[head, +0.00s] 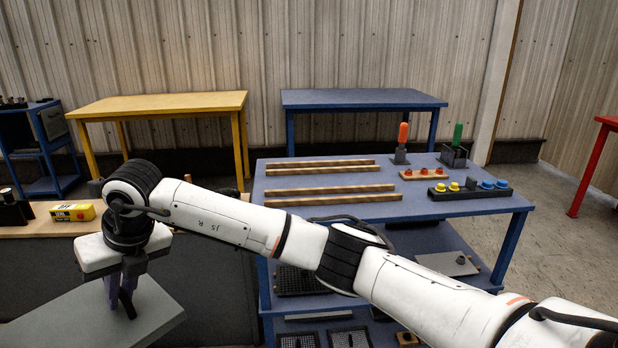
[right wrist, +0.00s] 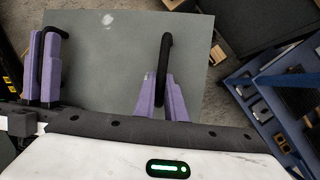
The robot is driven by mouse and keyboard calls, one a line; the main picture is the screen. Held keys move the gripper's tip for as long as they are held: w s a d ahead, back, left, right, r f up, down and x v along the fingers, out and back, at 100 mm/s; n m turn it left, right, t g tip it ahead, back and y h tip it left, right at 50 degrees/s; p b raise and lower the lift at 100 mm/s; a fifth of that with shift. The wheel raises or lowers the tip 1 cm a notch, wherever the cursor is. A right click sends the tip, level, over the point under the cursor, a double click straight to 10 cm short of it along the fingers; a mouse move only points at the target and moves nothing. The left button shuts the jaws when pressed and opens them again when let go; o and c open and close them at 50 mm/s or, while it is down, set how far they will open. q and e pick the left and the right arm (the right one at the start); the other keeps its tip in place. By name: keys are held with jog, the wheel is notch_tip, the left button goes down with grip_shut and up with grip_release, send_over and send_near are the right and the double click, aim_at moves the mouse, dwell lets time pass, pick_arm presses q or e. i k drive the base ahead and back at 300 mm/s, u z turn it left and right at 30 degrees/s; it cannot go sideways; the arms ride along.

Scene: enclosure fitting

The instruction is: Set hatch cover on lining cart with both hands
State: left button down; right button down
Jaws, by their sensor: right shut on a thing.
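The hatch cover (head: 60,316), a flat grey plate, is at the lower left of the head view, partly cut off by the frame. My right gripper (head: 122,300) is above it, its purple fingers pointing down and shut on it, apparently by black handle parts. In the right wrist view, the cover (right wrist: 110,50) fills the middle beyond the fingers, with black bars by both sets of purple fingers. A blue cart with shelves (head: 312,220), likely the lining cart, stands right of the cover; the cover is apart from its top. My left gripper is not in view.
Wooden strips (head: 330,190), a block with yellow and blue knobs (head: 470,190), and orange (head: 403,135) and green (head: 457,135) handled tools are on the cart top. A bench with a yellow box (head: 72,212) is at left. Yellow (head: 160,103) and blue (head: 362,98) tables stand behind.

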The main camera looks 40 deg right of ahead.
aim_at(326, 176)
jog(key=z, duration=1.5)
jog(key=i, duration=1.5)
